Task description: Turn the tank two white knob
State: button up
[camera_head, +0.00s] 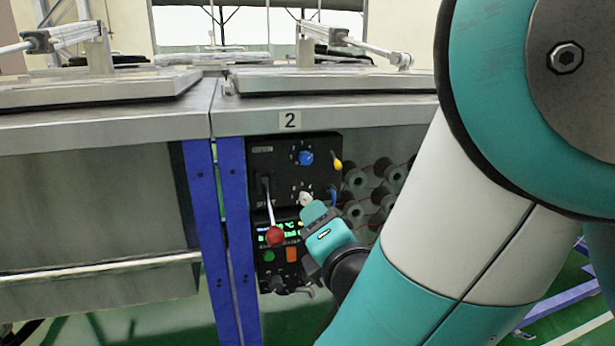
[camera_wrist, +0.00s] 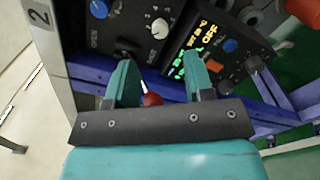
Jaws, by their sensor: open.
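The label "2" (camera_head: 289,121) is on the steel edge above a black control panel (camera_head: 262,157). The white knob (camera_head: 306,198) sits low on this panel, below a blue knob (camera_head: 305,157). In the wrist view the white knob (camera_wrist: 160,28) lies ahead of my fingertips, roughly in line with the gap between them. My gripper (camera_head: 313,216) is just below the white knob in the head view. In the wrist view my gripper (camera_wrist: 158,58) is open, with nothing held between its teal fingers. The white knob looks apart from both fingers.
A lever with a red ball (camera_head: 275,235) hangs left of my gripper; the ball (camera_wrist: 152,99) shows between my fingers in the wrist view. A lit display box (camera_head: 280,226) with green and orange buttons is below. Blue posts (camera_head: 236,210) stand left; spools (camera_head: 355,180) are right.

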aim_at(308, 201)
jog(key=p+x, duration=0.3)
jog(key=x, duration=0.5)
jog(key=shift+w+a+f, duration=0.1)
jog(key=shift+w, duration=0.15)
grip_shut()
